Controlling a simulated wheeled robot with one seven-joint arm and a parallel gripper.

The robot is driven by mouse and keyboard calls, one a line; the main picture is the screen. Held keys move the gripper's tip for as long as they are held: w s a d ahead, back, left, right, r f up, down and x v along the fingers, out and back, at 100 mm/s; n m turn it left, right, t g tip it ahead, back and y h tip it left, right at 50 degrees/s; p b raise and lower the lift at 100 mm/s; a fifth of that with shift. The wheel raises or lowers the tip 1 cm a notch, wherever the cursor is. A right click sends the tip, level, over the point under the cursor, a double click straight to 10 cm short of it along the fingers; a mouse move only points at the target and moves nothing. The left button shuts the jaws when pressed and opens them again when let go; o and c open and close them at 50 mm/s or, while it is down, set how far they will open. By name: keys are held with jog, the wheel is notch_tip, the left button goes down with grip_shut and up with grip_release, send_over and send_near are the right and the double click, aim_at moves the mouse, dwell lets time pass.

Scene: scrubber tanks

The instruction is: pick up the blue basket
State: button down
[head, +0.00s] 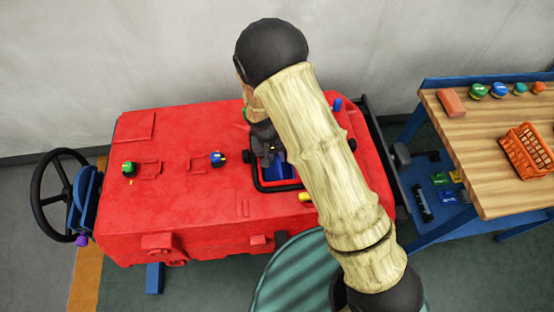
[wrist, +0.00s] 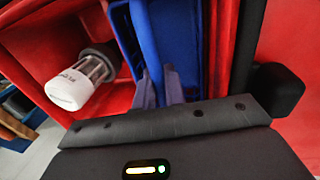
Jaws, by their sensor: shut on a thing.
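The blue basket (head: 281,174) sits in a black-rimmed opening in the top of the red scrubber tank (head: 205,217). My gripper (head: 266,160) reaches down into this opening from above. In the wrist view, the basket (wrist: 185,35) fills the upper middle, and its near wall passes between the two grey fingers. My gripper (wrist: 159,88) is shut on that wall. My arm and gripper hide part of the basket in the head view. Whether it is lifted off its seat I cannot tell.
A white-capped cage-like part (wrist: 72,91) lies in a red recess beside the basket. A wooden workbench (head: 490,185) at right holds an orange basket (head: 527,152) and several small parts. A black steering wheel (head: 60,197) stands at left. A grey wall is behind.

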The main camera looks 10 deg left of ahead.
notch_tip(320, 180, up, 18)
jog(key=b, duration=0.1)
jog(key=shift+b, duration=0.35)
dwell(0.5)
